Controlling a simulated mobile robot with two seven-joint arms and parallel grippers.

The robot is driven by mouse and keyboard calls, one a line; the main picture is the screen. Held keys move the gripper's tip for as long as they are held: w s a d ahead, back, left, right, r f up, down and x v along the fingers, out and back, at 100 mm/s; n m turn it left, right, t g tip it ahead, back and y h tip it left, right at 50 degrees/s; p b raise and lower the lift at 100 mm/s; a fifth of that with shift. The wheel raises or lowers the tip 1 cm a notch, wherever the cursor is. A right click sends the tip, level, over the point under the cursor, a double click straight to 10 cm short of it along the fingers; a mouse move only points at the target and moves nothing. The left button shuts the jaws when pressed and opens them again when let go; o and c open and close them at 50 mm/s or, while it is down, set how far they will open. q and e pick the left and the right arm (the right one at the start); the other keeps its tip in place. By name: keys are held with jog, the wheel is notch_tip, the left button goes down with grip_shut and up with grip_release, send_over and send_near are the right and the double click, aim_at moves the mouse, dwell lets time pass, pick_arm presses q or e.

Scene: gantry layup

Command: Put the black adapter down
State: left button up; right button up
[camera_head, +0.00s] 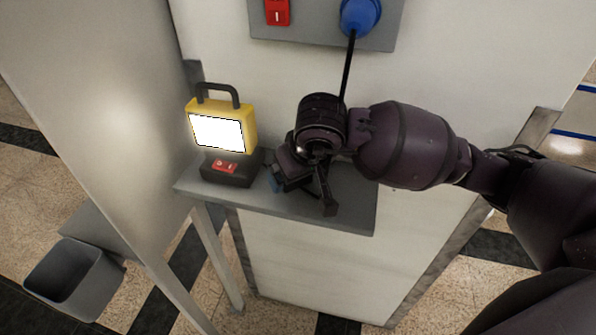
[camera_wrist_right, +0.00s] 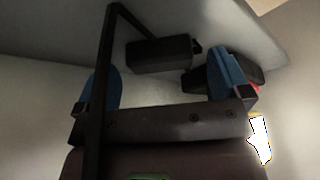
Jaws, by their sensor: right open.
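The black adapter (camera_wrist_right: 160,54) is a dark box seen in the right wrist view, against the grey shelf. It lies just beyond and between the blue-padded fingers of my right gripper (camera_wrist_right: 165,85), apart from both pads. In the head view, my right gripper (camera_head: 302,188) is open, low over the shelf (camera_head: 348,212). There I cannot make out the adapter behind the gripper and wrist. A black cable (camera_head: 348,68) hangs from the blue plug (camera_head: 359,14) down behind my wrist. The cable also crosses the wrist view (camera_wrist_right: 104,70). My left gripper is not in view.
A lit yellow work lamp (camera_head: 250,125) on a black base with a red switch (camera_head: 224,166) stands close left of the gripper. A red switch (camera_head: 277,11) is on the wall panel. A grey bin (camera_head: 75,280) is at lower left. The shelf's right end is clear.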

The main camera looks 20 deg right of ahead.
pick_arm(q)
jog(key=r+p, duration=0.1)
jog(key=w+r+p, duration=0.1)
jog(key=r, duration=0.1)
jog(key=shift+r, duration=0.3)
pick_arm(e)
jog(key=v, duration=0.6)
jog(key=shift+r, duration=0.35)
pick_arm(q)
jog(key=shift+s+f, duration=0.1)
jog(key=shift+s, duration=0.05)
pick_arm(e)
jog(key=shift+s, duration=0.15)
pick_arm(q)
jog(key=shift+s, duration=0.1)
